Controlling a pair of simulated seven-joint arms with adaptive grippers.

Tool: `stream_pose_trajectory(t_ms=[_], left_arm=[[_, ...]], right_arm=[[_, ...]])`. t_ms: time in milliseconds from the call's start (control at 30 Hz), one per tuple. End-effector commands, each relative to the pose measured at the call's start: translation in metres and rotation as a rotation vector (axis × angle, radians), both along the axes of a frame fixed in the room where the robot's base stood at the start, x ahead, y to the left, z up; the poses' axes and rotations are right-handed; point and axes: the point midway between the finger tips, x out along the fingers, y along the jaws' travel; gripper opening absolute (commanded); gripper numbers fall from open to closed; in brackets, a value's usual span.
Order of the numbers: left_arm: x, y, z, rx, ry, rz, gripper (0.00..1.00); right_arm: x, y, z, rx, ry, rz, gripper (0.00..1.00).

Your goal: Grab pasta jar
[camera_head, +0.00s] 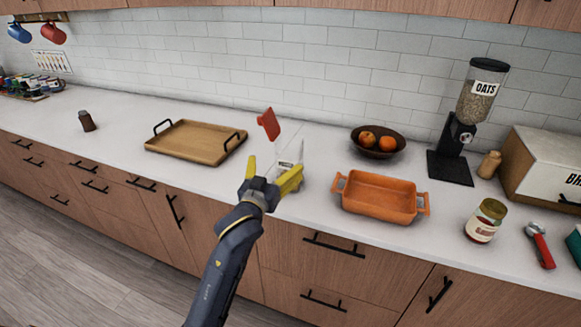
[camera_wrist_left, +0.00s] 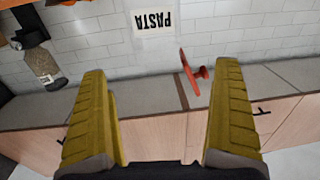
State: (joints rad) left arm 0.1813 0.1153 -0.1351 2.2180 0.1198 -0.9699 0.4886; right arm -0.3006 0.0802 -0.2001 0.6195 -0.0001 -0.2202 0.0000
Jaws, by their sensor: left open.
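The pasta jar (camera_head: 290,150) is clear and hard to make out against the white counter and tiles. A red part (camera_head: 269,123), which looks like its lid, shows at its upper left. In the left wrist view, a white label reading PASTA (camera_wrist_left: 153,22) appears upside down, with the red part (camera_wrist_left: 192,72) below and right of it. My left gripper (camera_head: 270,172) is open, with yellow fingers in front of the jar's lower part. In the wrist view the label lies beyond the left gripper's fingertips (camera_wrist_left: 162,75), and nothing is clearly held. My right gripper is not in view.
A wooden tray (camera_head: 187,152) lies left of the jar. An orange baking dish (camera_head: 378,212) stands to the right, with a fruit bowl (camera_head: 360,148) behind it. An oats dispenser (camera_head: 449,168), sauce jar (camera_head: 480,231) and bread box (camera_head: 520,155) are farther right.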

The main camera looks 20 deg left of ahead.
Motion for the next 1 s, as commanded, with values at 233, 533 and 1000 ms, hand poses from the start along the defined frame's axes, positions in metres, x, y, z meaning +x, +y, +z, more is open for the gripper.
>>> stream_pose_trajectory(t_ms=[233,533,1000], left_arm=[[0.044,0.000,0.000,0.001,0.000,0.000,0.98],[0.070,-0.001,-0.001,0.000,0.001,0.000,0.98],[0.112,-0.006,-0.001,0.001,0.001,0.001,0.98]], right_arm=[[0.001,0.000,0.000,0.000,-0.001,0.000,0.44],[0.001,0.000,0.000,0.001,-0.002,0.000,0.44],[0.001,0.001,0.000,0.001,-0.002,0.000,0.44]])
